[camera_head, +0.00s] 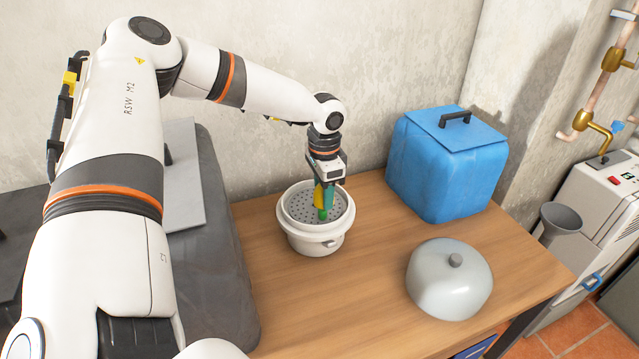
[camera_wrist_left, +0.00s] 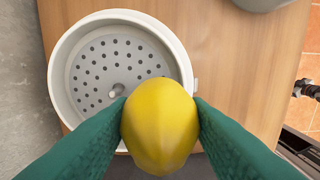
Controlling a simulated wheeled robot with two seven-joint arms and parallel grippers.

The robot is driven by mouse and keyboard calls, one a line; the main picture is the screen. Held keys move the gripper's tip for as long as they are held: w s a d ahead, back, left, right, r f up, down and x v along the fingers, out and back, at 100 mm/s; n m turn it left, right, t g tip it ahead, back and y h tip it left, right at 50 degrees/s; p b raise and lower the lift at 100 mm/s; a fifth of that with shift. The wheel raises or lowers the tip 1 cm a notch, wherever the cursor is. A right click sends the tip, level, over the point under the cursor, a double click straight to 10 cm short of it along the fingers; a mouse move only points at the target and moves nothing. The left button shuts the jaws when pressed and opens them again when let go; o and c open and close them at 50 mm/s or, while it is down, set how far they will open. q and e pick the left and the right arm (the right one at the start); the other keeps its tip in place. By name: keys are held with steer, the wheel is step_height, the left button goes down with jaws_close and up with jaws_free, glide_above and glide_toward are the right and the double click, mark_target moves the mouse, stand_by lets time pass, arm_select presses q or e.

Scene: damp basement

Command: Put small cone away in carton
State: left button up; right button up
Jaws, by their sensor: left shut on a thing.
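My left gripper (camera_head: 323,207) points down over a white round pot (camera_head: 313,243) with a perforated grey insert. In the left wrist view the yellow thing (camera_wrist_left: 160,126) sits between both fingers and covers part of the rim of the pot (camera_wrist_left: 62,60). I cannot tell whether it touches the insert. I cannot make out a cone or a carton. My right gripper is not in view.
The pot stands on a wooden table (camera_head: 360,300). A blue lidded box (camera_head: 445,175) stands at the back right. A pale grey dome lid (camera_head: 450,285) lies at the front right. A grey funnel (camera_head: 560,222) is beyond the right edge. Bare wood lies around the pot.

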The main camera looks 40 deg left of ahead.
arm_select(q)
steer(key=s+d+r, duration=0.1)
steer(key=s+d, duration=0.1)
steer(key=d, duration=0.2)
steer(key=s+d+r+p, duration=0.1)
steer(key=s+d, duration=0.2)
steer(key=d, duration=0.2)
steer(key=shift+d+r, duration=0.25)
steer(key=shift+r, duration=0.05)
stand_by(0.6)
